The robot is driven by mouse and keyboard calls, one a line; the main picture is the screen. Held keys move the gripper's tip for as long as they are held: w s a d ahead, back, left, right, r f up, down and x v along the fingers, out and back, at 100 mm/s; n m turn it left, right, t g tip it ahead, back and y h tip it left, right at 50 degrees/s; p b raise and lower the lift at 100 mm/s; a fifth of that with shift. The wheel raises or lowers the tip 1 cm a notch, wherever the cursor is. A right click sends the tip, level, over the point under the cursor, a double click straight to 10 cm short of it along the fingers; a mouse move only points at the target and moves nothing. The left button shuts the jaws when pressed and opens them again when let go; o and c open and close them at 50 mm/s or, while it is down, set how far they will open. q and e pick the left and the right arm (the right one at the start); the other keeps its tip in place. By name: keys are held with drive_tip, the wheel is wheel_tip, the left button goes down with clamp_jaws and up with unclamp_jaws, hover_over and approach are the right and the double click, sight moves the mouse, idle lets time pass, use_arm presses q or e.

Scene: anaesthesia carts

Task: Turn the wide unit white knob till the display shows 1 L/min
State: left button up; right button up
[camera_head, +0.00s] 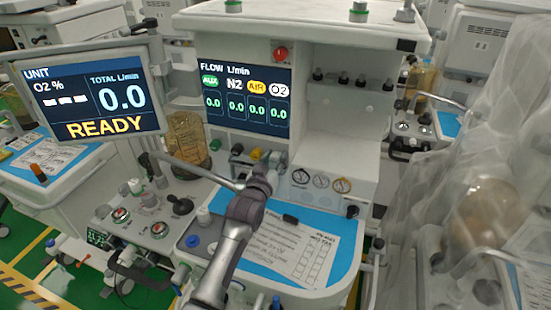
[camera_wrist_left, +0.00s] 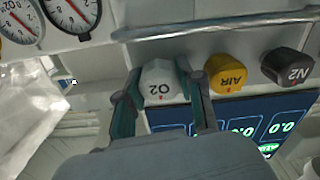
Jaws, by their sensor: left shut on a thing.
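The white knob marked O2 (camera_wrist_left: 160,84) is in the left wrist view, between the two fingers of my left gripper (camera_wrist_left: 160,92), which is shut on it. In the head view my left gripper (camera_head: 262,180) is at the row of knobs below the flow display and hides much of the white knob. The flow display (camera_head: 244,97) shows 0.0 under AUX, N2, AIR and O2. The unit screen (camera_head: 90,92) at the left shows TOTAL L/min 0.0, O2 % dashes and READY. My right gripper is not in view.
In the left wrist view a yellow AIR knob (camera_wrist_left: 226,72) and a black N2 knob (camera_wrist_left: 287,67) sit beside the white one. A grey bar (camera_wrist_left: 200,24) runs near the knobs. Round gauges (camera_head: 321,181) are to the right in the head view, above a blue work surface (camera_head: 340,225) with papers.

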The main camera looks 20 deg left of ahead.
use_arm(q)
drive_tip(key=shift+n, duration=0.3)
drive_tip(key=n+p, duration=0.1)
drive_tip(key=n, duration=0.7)
drive_tip(key=shift+f+p, duration=0.1)
drive_tip(key=shift+p, duration=0.2)
idle(0.4)
drive_tip(key=o, duration=0.9)
drive_tip(key=shift+s, duration=0.2)
drive_tip(key=s, duration=1.1)
drive_tip(key=shift+s+a, duration=0.25)
drive_tip(key=shift+s, duration=0.1)
